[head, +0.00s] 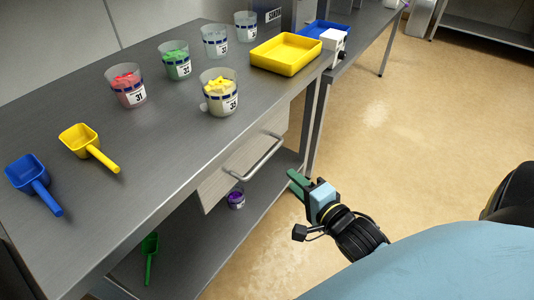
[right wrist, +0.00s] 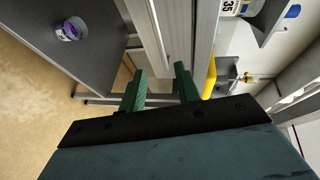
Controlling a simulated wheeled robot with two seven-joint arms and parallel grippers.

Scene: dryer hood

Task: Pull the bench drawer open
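The bench drawer (head: 218,186) has a pale wood-look front under the bench top and appears shut. Its silver bar handle (head: 256,158) sticks out from the front. My right gripper (head: 297,183) is to the right of the handle and apart from it, out over the floor. In the right wrist view, its two green fingers (right wrist: 160,84) stand apart with nothing held between them. The drawer's pale front (right wrist: 176,30) shows beyond the fingers there; I cannot clearly make out the handle in that view. My left gripper is not in view.
The steel bench top (head: 150,165) carries several cups, a yellow scoop (head: 82,141), a blue scoop (head: 30,178) and a yellow tray (head: 286,54). A lower shelf (head: 205,235) holds a purple-filled cup (head: 236,199) and a green scoop (head: 150,250).

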